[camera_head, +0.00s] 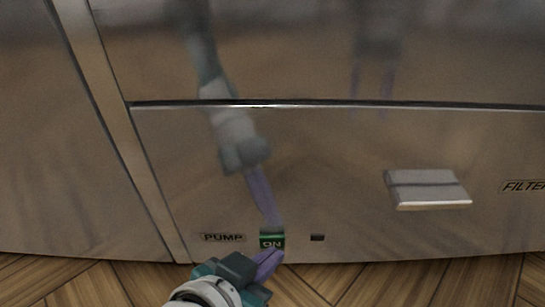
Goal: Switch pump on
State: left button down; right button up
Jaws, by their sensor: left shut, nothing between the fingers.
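The pump switch (272,241) is a small green rocker marked "ON", low on the steel front panel, just right of the "PUMP" label (223,238). My left gripper (270,260) comes up from the bottom with its purple fingers shut and empty. Its fingertips are just below the switch in the picture; I cannot tell whether they touch it. The arm shape above the switch is a reflection in the steel. My right gripper is not in view.
A small dark slot (317,237) is right of the switch. A steel handle (428,189) sticks out further right, beside a "FILTER" label (524,186). A horizontal seam crosses the panel above. The wooden floor (400,285) is clear along the bottom.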

pick_arm(q)
jog(key=shift+w, duration=0.35)
jog(key=shift+s, duration=0.4)
jog(key=shift+s+p, duration=0.1)
jog(key=shift+p, duration=0.2)
jog(key=s+p, duration=0.2)
jog(key=s, duration=0.4)
jog(key=shift+w, duration=0.1)
dwell(0.4)
